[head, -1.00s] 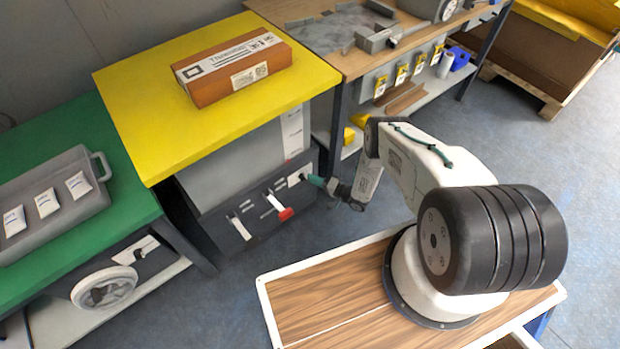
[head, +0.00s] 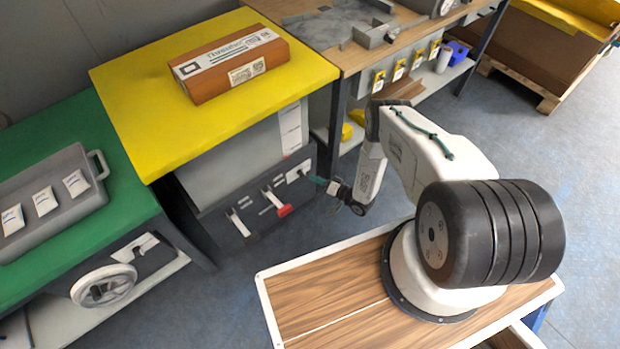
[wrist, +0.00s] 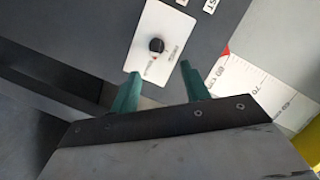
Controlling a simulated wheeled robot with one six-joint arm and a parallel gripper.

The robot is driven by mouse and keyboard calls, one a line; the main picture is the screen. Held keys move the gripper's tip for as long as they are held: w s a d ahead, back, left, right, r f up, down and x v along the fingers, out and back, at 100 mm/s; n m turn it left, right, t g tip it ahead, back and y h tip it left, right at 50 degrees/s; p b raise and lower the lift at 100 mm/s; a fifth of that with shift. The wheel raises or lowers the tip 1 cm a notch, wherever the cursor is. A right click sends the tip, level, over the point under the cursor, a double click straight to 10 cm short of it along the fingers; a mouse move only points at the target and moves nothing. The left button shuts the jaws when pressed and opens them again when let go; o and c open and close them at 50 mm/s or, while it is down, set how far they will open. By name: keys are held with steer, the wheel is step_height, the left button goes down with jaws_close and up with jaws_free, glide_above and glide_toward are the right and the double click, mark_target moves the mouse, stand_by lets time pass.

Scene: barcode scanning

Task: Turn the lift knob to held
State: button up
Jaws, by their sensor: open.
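The round black knob (wrist: 156,45) sits on a white plate (wrist: 160,24) on a dark panel in the wrist view. Small print beside it is too small to read, so its setting cannot be told. In the head view the plate (head: 296,172) is at the right end of the dark panel under the yellow table. My gripper (wrist: 160,69) has two teal fingers spread apart and empty. The fingertips are below the knob in the wrist view, not around it. In the head view my gripper (head: 312,179) is just right of the plate, pointing at it.
The same panel carries a white lever (head: 238,223) and a red-ended lever (head: 283,209). A white scale strip (wrist: 258,95) is right of the plate. A brown box (head: 232,65) lies on the yellow tabletop (head: 130,110). A white handwheel (head: 104,286) is at lower left.

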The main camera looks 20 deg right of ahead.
mark_target(303, 175)
steer(key=s+a+r+n+h, duration=0.25)
steer(key=n+h, duration=0.35)
steer(key=n, duration=0.4)
steer(key=shift+g, duration=0.3)
steer(key=x, duration=0.5)
steer(key=a+x, duration=0.1)
steer(key=x, duration=0.1)
steer(key=shift+s+f, duration=0.1)
steer(key=shift+f, duration=0.3)
steer(key=c, duration=1)
